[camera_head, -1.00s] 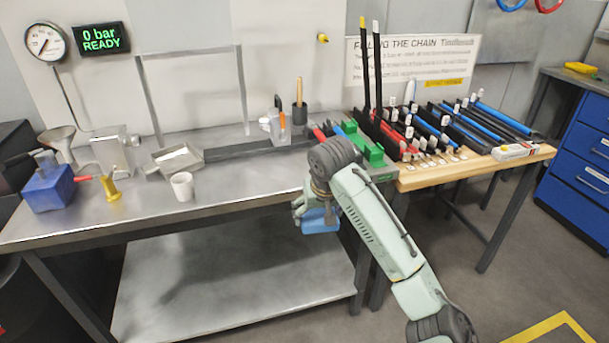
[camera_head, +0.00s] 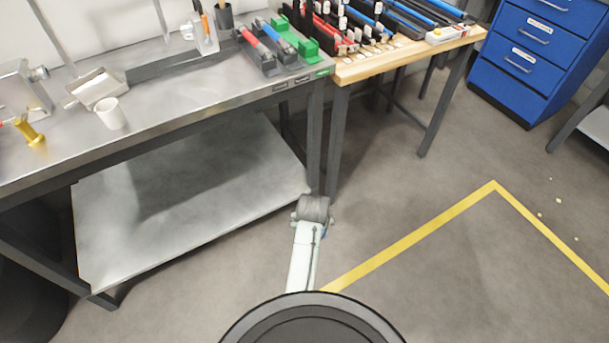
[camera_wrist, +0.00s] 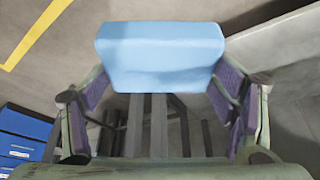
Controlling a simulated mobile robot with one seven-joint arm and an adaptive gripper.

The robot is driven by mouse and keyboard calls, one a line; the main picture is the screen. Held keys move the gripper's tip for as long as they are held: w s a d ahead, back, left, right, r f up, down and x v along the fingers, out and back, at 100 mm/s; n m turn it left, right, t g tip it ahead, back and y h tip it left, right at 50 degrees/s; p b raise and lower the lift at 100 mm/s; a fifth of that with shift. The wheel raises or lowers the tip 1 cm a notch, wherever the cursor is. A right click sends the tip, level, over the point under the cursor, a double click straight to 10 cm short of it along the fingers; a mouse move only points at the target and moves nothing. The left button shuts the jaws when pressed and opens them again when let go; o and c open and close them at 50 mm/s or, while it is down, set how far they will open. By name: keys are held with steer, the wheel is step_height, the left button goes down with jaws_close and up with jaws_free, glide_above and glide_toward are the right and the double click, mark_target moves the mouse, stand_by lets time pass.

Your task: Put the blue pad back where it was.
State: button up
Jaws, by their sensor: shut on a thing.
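In the wrist view the blue pad (camera_wrist: 160,57) is a light blue block between the two fingers of my gripper (camera_wrist: 160,85). The purple inner faces of the fingers are against its left and right ends, and it is held clear of any surface I can see. In the head view my arm reaches down in front of the benches. My gripper is hidden there behind the arm's end, and only a sliver of blue shows beside it.
The metal bench (camera_head: 200,105) has a lower shelf (camera_head: 190,190), which is bare. A white cup (camera_head: 110,113) stands near the bench's front edge. A wooden bench (camera_head: 400,52) with racks of coloured parts adjoins it. The floor with yellow tape (camera_head: 420,236) is open at right.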

steer(key=s+f, duration=0.1)
steer(key=f, duration=0.1)
steer(key=s+d+f, duration=0.1)
steer(key=s+f, duration=0.1)
steer(key=shift+d+f, duration=0.15)
steer(key=shift+f, duration=0.1)
steer(key=shift+s+d, duration=0.1)
